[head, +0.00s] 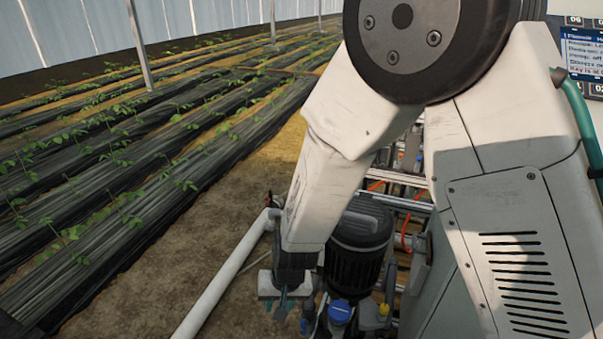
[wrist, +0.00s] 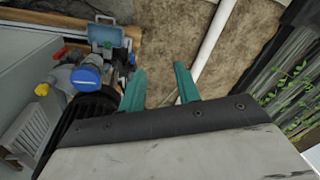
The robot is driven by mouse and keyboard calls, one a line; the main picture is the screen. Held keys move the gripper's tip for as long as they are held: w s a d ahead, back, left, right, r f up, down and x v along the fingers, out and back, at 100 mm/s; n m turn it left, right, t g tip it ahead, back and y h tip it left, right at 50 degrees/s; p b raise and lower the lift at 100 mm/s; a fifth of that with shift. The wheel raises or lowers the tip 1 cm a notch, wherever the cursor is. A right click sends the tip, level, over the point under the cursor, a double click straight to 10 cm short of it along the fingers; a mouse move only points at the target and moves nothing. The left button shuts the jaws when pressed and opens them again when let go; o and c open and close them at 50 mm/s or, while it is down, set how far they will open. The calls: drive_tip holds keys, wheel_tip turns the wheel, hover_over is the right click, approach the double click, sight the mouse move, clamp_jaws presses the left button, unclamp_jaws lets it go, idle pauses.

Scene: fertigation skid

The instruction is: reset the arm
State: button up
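My gripper (head: 284,304) hangs low at the end of my arm, left of the black ribbed motor (head: 356,262) and right of the white pipe (head: 225,278) in the head view. In the wrist view, the two teal fingers of my gripper (wrist: 159,78) stand apart with bare soil showing between them. It is open and holds nothing that I can see. My arm hides part of the skid behind it in the head view.
A blue cap (head: 340,313) and a yellow fitting (head: 384,310) sit close below the motor. The blue cap (wrist: 87,77) also shows in the wrist view, near a blue box (wrist: 106,34). Crop rows (head: 100,190) lie left; bare soil lies between.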

drive_tip(key=s+d+r, duration=0.5)
drive_tip(key=d+r, duration=0.5)
drive_tip(key=r, duration=0.1)
drive_tip(key=s+d+r+m+h, duration=0.1)
drive_tip(key=s+d+r, duration=0.5)
drive_tip(key=d+r, duration=0.4)
drive_tip(key=s+d+r+h, duration=0.1)
drive_tip(key=s+d+r, duration=0.4)
drive_tip(key=d+r, duration=0.6)
drive_tip(key=shift+s+d+r+t, duration=0.25)
drive_tip(key=shift+d+r+t, duration=0.1)
drive_tip(key=shift+d+t, duration=0.05)
